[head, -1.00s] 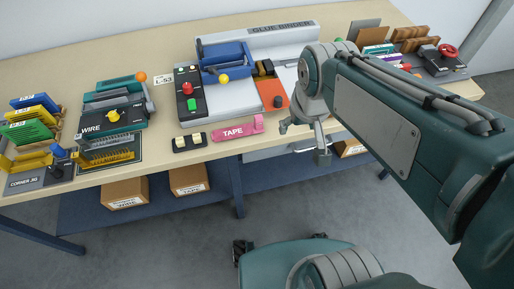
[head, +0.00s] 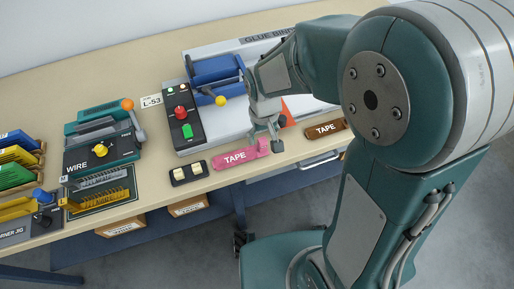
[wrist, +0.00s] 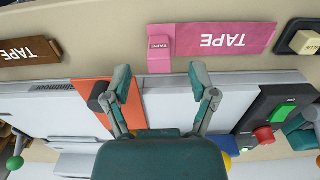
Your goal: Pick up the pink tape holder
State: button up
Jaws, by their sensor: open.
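The pink tape holder (head: 236,157), labelled TAPE, lies at the front edge of the workbench in the head view. It has a raised pink block at its right end. In the wrist view the pink holder (wrist: 225,38) is at the top, its lettering upside down, with the block at its left end. My gripper (head: 266,138) is beside the block end in the head view. In the wrist view my gripper (wrist: 160,75) is open and empty, its two fingers spread with the block just beyond and between their tips. I see no contact.
A brown tape holder (head: 325,129) lies to the right. The wire machine (head: 98,150) is further left.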

aim_at(239, 153)
jog(key=shift+w+f, duration=0.15)
jog(key=shift+f, duration=1.25)
jog(key=shift+w+f, duration=0.15)
jog(key=shift+f, duration=1.2)
jog(key=shift+a, duration=0.1)
grip_shut()
